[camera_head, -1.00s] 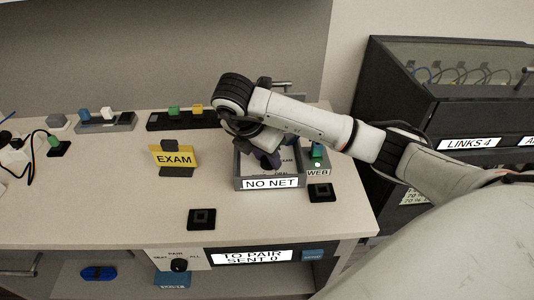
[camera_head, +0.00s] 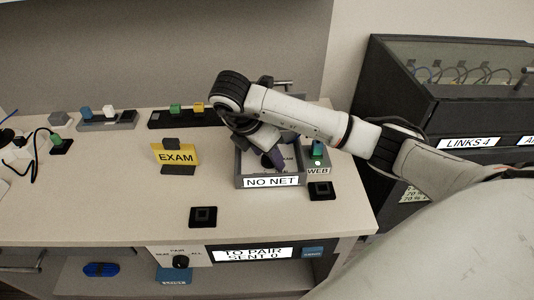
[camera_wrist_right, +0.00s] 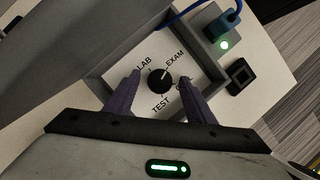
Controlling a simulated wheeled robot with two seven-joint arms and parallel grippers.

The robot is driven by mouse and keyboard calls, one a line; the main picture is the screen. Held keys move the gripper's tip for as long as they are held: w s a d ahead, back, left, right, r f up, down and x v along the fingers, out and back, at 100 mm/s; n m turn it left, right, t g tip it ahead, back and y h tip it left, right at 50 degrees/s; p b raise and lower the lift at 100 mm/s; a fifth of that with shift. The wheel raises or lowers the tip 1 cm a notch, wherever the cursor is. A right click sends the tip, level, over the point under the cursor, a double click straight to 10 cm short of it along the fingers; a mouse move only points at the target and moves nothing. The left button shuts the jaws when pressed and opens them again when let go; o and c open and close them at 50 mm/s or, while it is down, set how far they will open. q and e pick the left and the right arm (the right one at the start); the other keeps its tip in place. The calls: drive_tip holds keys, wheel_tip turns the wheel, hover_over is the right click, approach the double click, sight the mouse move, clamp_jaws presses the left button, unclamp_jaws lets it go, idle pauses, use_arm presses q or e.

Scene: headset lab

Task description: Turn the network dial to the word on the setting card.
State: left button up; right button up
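A yellow setting card (camera_head: 177,157) reading EXAM stands upright in a dark holder on the bench. To its right is the grey network box (camera_head: 240,171), whose front screen (camera_head: 271,182) reads NO NET. In the right wrist view the round black network dial (camera_wrist_right: 160,82) sits on a white face with LAB, EXAM, TEST and a fourth word mostly hidden by a finger. The dial's light mark appears to point toward EXAM. My right gripper (camera_wrist_right: 160,96) is open and empty, its purple fingers apart on either side of the dial. It also shows over the box (camera_head: 270,157). My left gripper is out of view.
A grey WEB unit (camera_head: 318,168) with a green light adjoins the box's right side. Black square pads (camera_head: 203,216) and (camera_head: 320,191) lie nearby. A pairing panel (camera_head: 253,255) is on the bench front. A dark cabinet (camera_head: 440,100) stands at right.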

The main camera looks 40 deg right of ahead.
drive_tip(key=p+v, duration=0.4)
drive_tip(key=v, duration=0.6)
drive_tip(key=shift+r+p, duration=0.2)
drive_tip(key=shift+p, duration=0.1)
